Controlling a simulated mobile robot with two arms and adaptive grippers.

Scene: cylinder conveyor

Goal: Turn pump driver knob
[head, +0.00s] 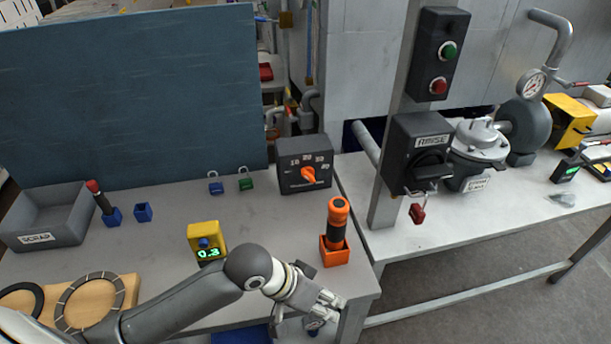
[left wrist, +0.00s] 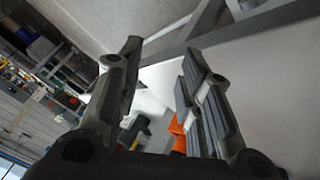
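A dark box (head: 290,153) with an orange dial knob (head: 308,175) and printed numbers stands at the back right of the near table; its lower label is too small to read. I cannot tell which of the two is the pump driver. My left gripper (head: 330,306) is at the table's front right, right of the yellow box and well in front of the dial box. In the left wrist view its fingers (left wrist: 160,62) are apart and empty. My right gripper is out of view.
An orange-and-black tool (head: 338,222) stands in an orange holder (head: 334,257) just behind my left gripper. A grey SCRAP bin (head: 45,222) stands far left. A post (head: 388,180) with control boxes rises at right.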

